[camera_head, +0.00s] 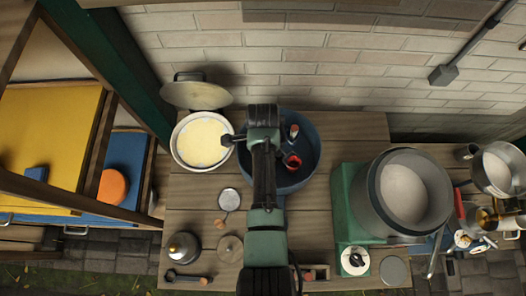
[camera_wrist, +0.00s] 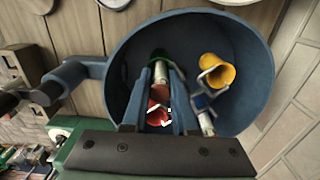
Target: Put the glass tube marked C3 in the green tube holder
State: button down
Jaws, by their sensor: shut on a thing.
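A dark blue pan (camera_head: 312,172) stands on the wooden table in the head view, and its wide bowl (camera_wrist: 245,110) fills much of the wrist view. My gripper (camera_wrist: 162,72) reaches into it, shut on a pale glass tube (camera_wrist: 160,73); no mark is readable. A green piece (camera_wrist: 159,55), perhaps the green holder, shows at the tube's far end; I cannot tell whether the tube is inside it. A red cup-like piece (camera_wrist: 158,95) shows between my fingers. A yellow flared piece (camera_wrist: 216,70) and another tube (camera_wrist: 206,120) lie to the right. My arm hides part of the pan.
A pot of cream-coloured contents (camera_head: 202,141) stands left of the pan, its lid (camera_head: 197,95) behind. A large metal drum (camera_head: 405,190) on a green base (camera_head: 345,205) stands right. Small weights and tools lie in front. The brick wall is close behind.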

jog(key=shift+f, duration=0.4)
jog(key=shift+c, duration=1.5)
grip_release()
jog(key=shift+r, duration=0.15)
notch_tip(320, 180, up, 7)
jog(key=p, duration=0.6)
jog(key=shift+p, duration=0.35)
jog(key=shift+r, duration=1)
